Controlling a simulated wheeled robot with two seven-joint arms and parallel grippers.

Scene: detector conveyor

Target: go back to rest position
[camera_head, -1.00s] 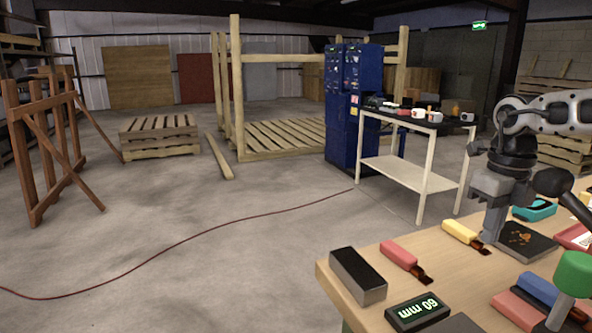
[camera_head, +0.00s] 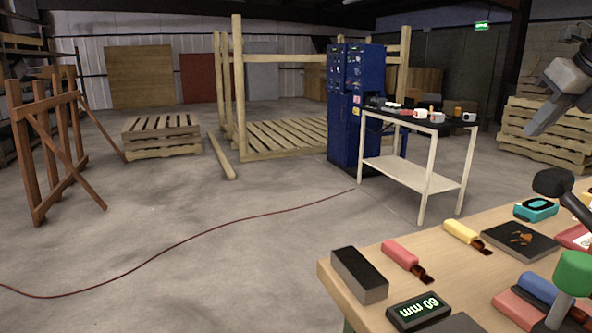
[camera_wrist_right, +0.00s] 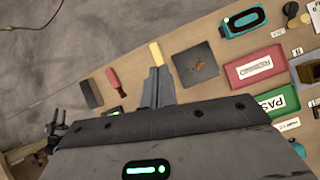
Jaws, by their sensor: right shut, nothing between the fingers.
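My right gripper (camera_head: 537,125) is at the upper right of the head view, raised above and beyond the table (camera_head: 440,255). In the right wrist view its fingers (camera_wrist_right: 158,87) are shut together with nothing between them. Below it on the table lie a dark square plate with orange marks (camera_head: 521,240) and a yellow-handled item (camera_head: 462,231). My left gripper is not in view.
The table also holds a dark block (camera_head: 359,274), a red-handled item (camera_head: 402,256), a display reading 60 mm (camera_head: 418,311) and a teal device (camera_head: 536,208). Red (camera_wrist_right: 254,67) and green (camera_wrist_right: 270,103) trays show in the wrist view. A white cart (camera_head: 428,165) stands behind.

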